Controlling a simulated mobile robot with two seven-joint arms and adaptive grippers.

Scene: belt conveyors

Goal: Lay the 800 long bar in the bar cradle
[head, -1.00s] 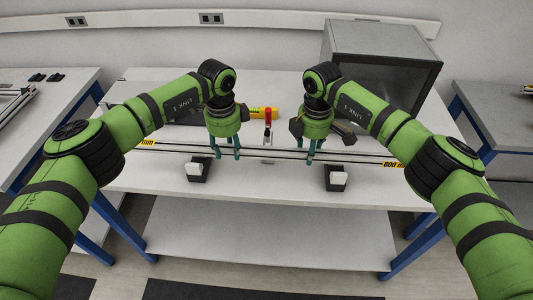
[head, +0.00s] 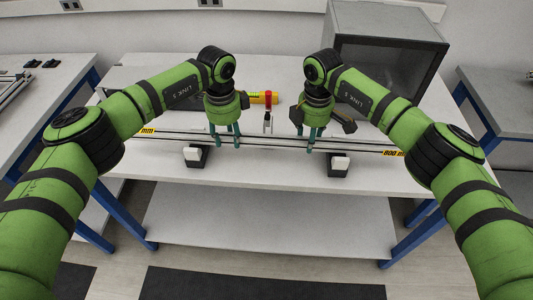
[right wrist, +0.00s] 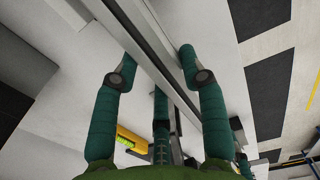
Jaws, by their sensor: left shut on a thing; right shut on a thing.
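The 800 bar (head: 350,148) is a long thin grey bar with a yellow "800 mm" label at its right end and another yellow label at its left. It runs crosswise along the white table. My left gripper (head: 225,141) and right gripper (head: 310,146) both point down and are shut on it, left and right of its middle. In the right wrist view the fingers straddle a long grey bar (right wrist: 150,40). Two black blocks with white faces, left (head: 195,156) and right (head: 336,165), stand in front of the bar; I cannot tell whether they are the cradle.
A large grey box (head: 388,75) stands at the back right. Other tables stand left (head: 45,80) and right (head: 505,105). The front table strip is clear beside the blocks.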

